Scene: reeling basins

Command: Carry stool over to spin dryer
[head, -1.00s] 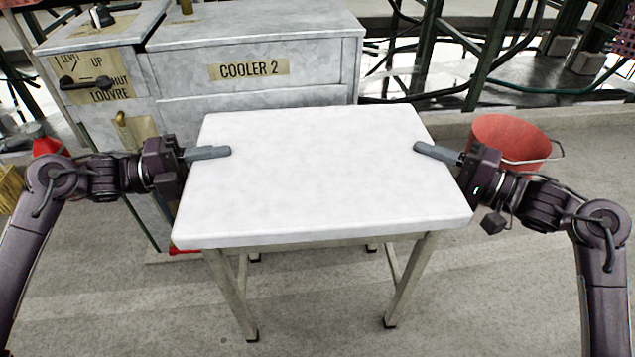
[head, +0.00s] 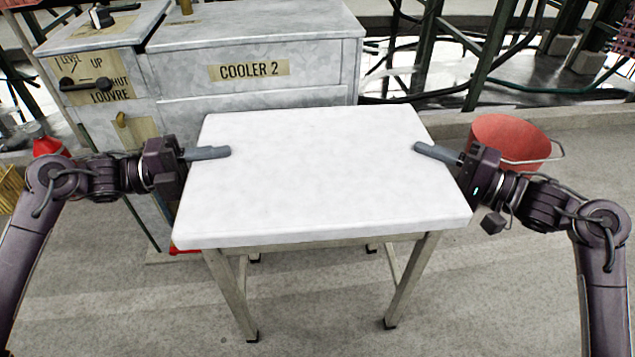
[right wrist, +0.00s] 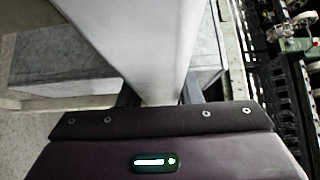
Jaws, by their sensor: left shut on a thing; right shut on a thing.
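The stool (head: 320,175) has a white rectangular top and metal legs and stands upright in the middle of the head view. My left gripper (head: 208,153) is shut on the left edge of its top, one grey finger showing above. My right gripper (head: 436,153) is shut on the right edge in the same way. In the right wrist view the pale stool top (right wrist: 145,45) runs into the jaws of my right gripper (right wrist: 155,100). The lower fingers are hidden under the top in the head view. I cannot identify a spin dryer in these frames.
A grey metal cabinet labelled COOLER 2 (head: 250,90) stands close behind the stool. A red bucket (head: 510,140) is on the floor behind my right gripper. Green frames and hoses stand at the back right. The concrete floor (head: 310,300) in front is clear.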

